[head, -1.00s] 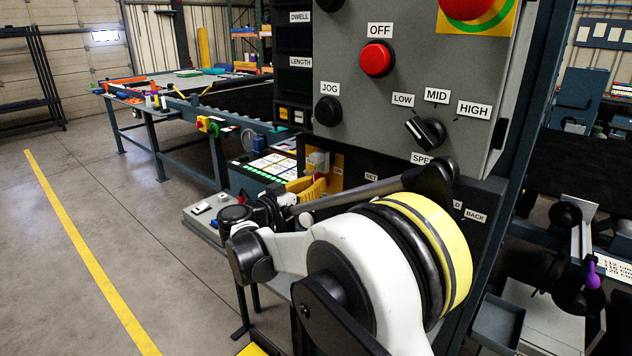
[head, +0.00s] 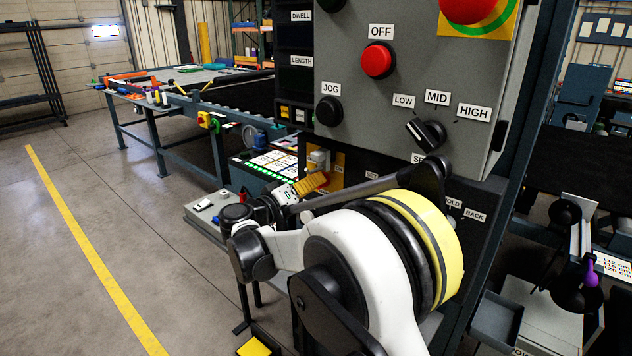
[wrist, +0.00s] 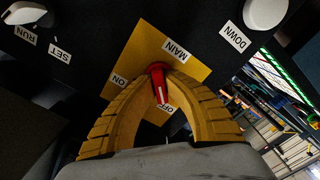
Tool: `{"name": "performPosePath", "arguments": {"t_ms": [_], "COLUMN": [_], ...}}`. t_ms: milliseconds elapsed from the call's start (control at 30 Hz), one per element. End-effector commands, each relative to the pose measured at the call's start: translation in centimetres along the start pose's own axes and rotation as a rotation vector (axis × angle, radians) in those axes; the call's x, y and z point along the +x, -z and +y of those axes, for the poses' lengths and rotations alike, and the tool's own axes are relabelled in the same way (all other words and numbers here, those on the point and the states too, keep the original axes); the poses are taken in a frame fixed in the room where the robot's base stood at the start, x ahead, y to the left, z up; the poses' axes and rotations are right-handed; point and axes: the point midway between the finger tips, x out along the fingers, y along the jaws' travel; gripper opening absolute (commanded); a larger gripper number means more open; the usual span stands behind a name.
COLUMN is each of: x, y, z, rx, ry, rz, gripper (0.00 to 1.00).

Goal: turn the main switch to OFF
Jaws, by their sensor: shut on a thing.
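The main switch is a red handle (wrist: 160,84) with a white line, on a yellow plate (wrist: 124,54) labelled MAIN, ON and OFF. In the wrist view the handle's marked end points down the picture, over the partly covered OFF label (wrist: 166,107) and away from the ON label (wrist: 120,80). My gripper (wrist: 159,76) has its two yellow ribbed fingers curved around the handle and is shut on it. In the head view my gripper (head: 318,182) is tilted in front of the yellow plate (head: 340,166); the red handle is hidden there.
White knobs stand near the RUN/SET labels (wrist: 40,42) and the DOWN label (wrist: 233,37). The grey control box (head: 345,100) above carries a red OFF button (head: 376,61), a black JOG button (head: 328,111) and a speed knob (head: 428,134). Open floor lies at left.

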Motion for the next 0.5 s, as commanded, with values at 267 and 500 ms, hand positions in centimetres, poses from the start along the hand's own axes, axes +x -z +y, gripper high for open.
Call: {"name": "performPosePath", "arguments": {"t_ms": [267, 500], "x": [0.04, 0.04], "y": [0.04, 0.04], "z": [0.03, 0.03], "rx": [-0.014, -0.013], "ry": [-0.001, -0.001], "rz": [0.001, 0.001], "gripper": [0.0, 0.21]}}
